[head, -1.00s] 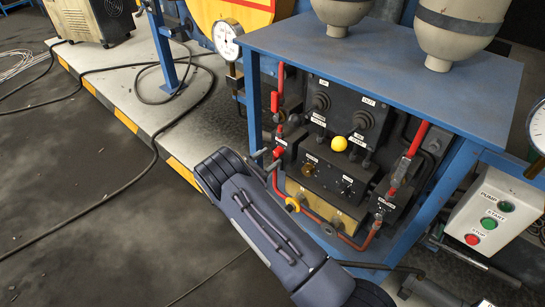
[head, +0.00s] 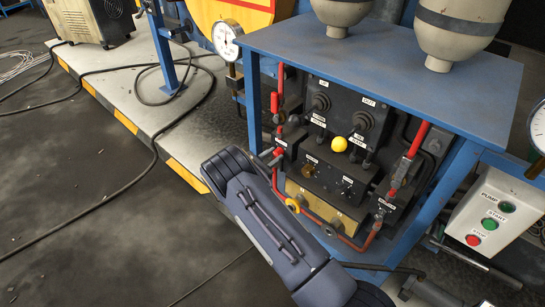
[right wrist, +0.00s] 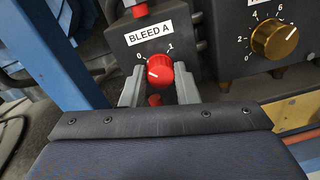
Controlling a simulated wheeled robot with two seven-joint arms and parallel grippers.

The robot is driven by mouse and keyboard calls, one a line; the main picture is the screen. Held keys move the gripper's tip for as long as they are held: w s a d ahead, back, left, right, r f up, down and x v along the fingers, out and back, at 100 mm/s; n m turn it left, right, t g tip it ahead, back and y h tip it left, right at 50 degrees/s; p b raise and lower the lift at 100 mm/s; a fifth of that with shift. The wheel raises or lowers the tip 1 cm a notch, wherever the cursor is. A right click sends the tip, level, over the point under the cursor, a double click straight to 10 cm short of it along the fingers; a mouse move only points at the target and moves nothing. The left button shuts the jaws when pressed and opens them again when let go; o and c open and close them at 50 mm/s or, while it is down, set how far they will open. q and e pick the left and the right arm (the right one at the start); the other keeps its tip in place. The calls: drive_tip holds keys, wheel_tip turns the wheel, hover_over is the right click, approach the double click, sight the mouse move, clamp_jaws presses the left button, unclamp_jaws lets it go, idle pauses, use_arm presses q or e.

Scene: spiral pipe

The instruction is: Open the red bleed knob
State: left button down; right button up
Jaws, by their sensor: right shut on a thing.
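The red bleed knob (right wrist: 160,72) sits on a dark box under a white "BLEED A" label (right wrist: 150,35) with 0 and 1 marks. A short white mark shows on the left part of its face. My right gripper (right wrist: 159,84) is shut on the knob, one grey finger on each side. In the head view this gripper (head: 271,161) reaches the left side of the panel. The knob (head: 279,152) is small there and partly hard to make out. My left gripper is not in view.
A brass knob (right wrist: 277,39) is on the neighbouring box to the right. Blue frame posts (head: 254,95) and red pipes (head: 318,222) surround the panel. A yellow ball knob (head: 339,144) stands at its middle. A control box (head: 492,215) is at the right.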

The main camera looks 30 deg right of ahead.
drive_tip(key=m+b, duration=0.3)
drive_tip(key=m, duration=0.1)
drive_tip(key=shift+f, duration=0.2)
drive_tip(key=m+b, duration=0.4)
drive_tip(key=m, duration=0.1)
drive_tip(key=shift+s+y+b, duration=0.1)
drive_tip(key=shift+y+b, duration=0.2)
drive_tip(key=shift+b, duration=0.1)
drive_tip(key=m+b, duration=0.5)
drive_tip(key=shift+f, duration=0.15)
drive_tip(key=m+b, duration=0.3)
drive_tip(key=shift+t+b, duration=0.3)
drive_tip(key=shift+b, duration=0.05)
drive_tip(key=shift+r+m, duration=0.2)
drive_tip(key=shift+m, duration=0.1)
drive_tip(key=o, duration=1)
drive_tip(key=shift+c, duration=0.2)
